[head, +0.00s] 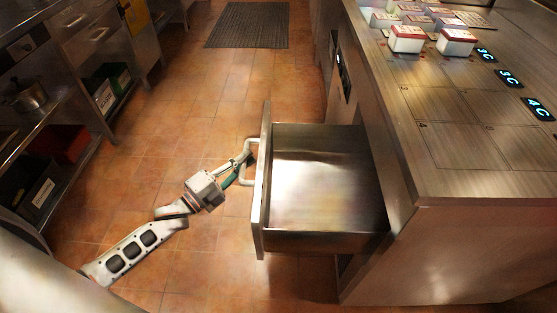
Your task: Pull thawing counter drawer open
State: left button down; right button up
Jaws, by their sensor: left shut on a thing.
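The thawing counter (470,185) stands on the right with a dark wood-like top. Its metal drawer (320,183) is pulled out to the left over the floor, and the inside looks empty. The drawer front (262,180) faces left and carries a pale bar handle (247,181). My left arm reaches in from the lower left. My left gripper (246,158) is shut on the handle near its far end; the fingertips are small and partly hidden. My right gripper is not in view.
Boxes with red tops (406,38) and lit number displays (511,78) are on the counter top. Steel shelving (100,60) with bins and a pot lines the left. A dark floor mat (248,25) lies at the back. The tiled floor between is clear.

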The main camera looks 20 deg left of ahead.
pick_arm(q)
jog(key=s+a, duration=0.3)
jog(key=a, duration=0.6)
jog(key=c, duration=2)
grip_release()
jog(key=shift+c, duration=0.2)
jog(key=shift+s, duration=0.1)
jog(key=v, duration=1.1)
jog(key=shift+s+a, duration=0.25)
jog(key=shift+s, duration=0.05)
jog(key=shift+f, duration=0.1)
